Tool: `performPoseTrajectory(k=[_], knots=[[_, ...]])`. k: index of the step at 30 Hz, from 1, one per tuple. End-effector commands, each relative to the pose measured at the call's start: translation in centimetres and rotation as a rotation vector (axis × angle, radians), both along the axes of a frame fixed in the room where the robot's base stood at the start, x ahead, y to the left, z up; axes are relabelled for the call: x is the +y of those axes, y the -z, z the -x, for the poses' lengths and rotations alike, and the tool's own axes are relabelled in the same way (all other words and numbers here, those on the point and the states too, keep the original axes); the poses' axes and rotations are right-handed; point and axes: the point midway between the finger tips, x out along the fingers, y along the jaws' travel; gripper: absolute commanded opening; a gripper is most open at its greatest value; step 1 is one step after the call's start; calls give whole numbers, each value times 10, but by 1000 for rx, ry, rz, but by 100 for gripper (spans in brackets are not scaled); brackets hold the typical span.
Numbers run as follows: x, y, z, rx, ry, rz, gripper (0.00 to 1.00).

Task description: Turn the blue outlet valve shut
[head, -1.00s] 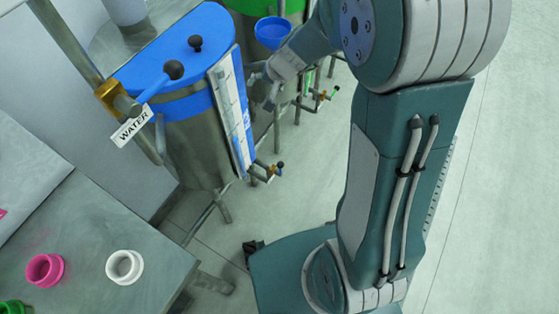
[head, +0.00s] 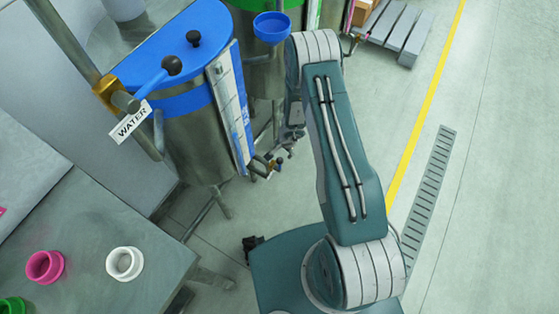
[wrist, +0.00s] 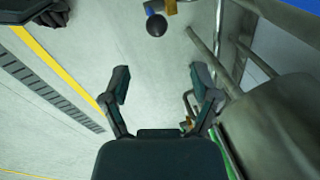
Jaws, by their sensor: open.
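The blue-lidded steel drum (head: 195,135) stands left of my arm in the head view. Its outlet valve (head: 262,170) sits low on its right side, with a brass body and a small dark knob. In the wrist view the valve's dark ball knob (wrist: 156,25) shows at the top, with a bit of blue and brass behind it. My gripper (wrist: 160,82) is open and empty, its two fingers spread below the knob in that picture and apart from it. In the head view my gripper (head: 287,146) is just above and right of the valve.
A water tap with a blue lever (head: 150,87) stands at the drum's left. A blue funnel (head: 272,28) is behind, by a green-topped drum. A bench (head: 95,225) holds pink, white and green fittings. Pipes and legs (wrist: 213,50) lie right in the wrist view. The right floor is open.

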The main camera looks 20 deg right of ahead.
Motion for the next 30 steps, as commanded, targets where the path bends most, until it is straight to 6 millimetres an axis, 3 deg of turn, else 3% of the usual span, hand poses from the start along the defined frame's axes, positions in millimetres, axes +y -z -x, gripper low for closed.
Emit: performPoseTrajectory(k=[8, 21, 30], knots=[[1, 25, 0, 10, 9, 3, 78], [9, 93, -12, 8, 6, 3, 78], [11, 111, -15, 7, 8, 3, 78]])
